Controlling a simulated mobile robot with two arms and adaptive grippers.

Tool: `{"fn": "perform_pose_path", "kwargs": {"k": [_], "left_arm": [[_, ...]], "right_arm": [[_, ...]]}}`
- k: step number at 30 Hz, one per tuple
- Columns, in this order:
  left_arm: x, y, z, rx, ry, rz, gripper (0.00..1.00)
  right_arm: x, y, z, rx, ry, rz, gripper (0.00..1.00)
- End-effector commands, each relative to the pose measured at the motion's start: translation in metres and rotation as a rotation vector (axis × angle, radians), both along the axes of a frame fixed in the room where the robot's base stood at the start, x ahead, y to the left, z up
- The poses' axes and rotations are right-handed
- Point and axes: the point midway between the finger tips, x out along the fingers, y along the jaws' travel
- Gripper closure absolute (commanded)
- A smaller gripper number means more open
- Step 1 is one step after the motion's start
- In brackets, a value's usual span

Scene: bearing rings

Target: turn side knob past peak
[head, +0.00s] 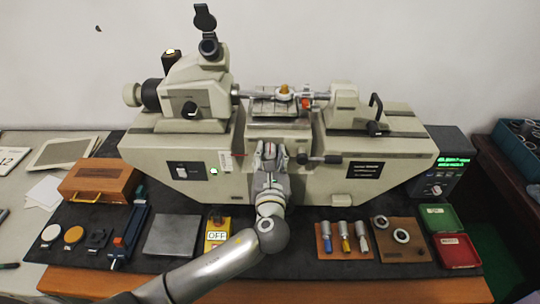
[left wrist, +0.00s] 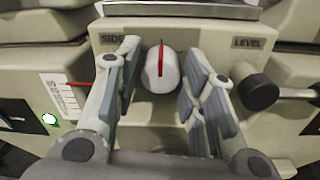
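The side knob (left wrist: 161,72) is a pale round knob with a red line standing about upright on its face, right of the word SIDE in the left wrist view. My left gripper (left wrist: 160,62) is open, with one finger on each side of the knob. A gap shows at the left finger; I cannot tell whether the right finger touches. A white scale (left wrist: 60,98) with a red pointer (left wrist: 80,84) is left of the fingers. In the head view my left gripper (head: 271,152) is at the machine's front and hides the knob. My right gripper is not in view.
A black level knob (left wrist: 257,92) is close right of my right finger, on a lever (head: 325,160). The beige measuring machine (head: 395,150) stands behind.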

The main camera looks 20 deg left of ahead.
Motion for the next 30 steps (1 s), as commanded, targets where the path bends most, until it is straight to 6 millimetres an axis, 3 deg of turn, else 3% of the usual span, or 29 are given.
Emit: {"fn": "perform_pose_path", "kwargs": {"k": [1, 6, 17, 30], "left_arm": [[-0.0001, 0.0000, 0.0000, 0.000, 0.000, 0.000, 0.74], [-0.0003, 0.0000, 0.0000, 0.000, 0.000, 0.000, 0.95], [-0.0003, -0.0005, 0.0000, -0.063, -0.017, 0.001, 0.95], [-0.0001, -0.0011, 0.0002, -0.400, -0.115, 0.001, 0.95]], "right_arm": [[-0.0027, -0.0005, -0.0001, -0.001, 0.004, 0.000, 1.00], [-0.0035, -0.0029, -0.0002, -0.003, 0.005, 0.001, 1.00], [0.0020, -0.0089, 0.0000, -0.011, -0.003, 0.004, 1.00], [0.0031, -0.0088, -0.0025, -0.011, -0.005, 0.004, 1.00]]}}
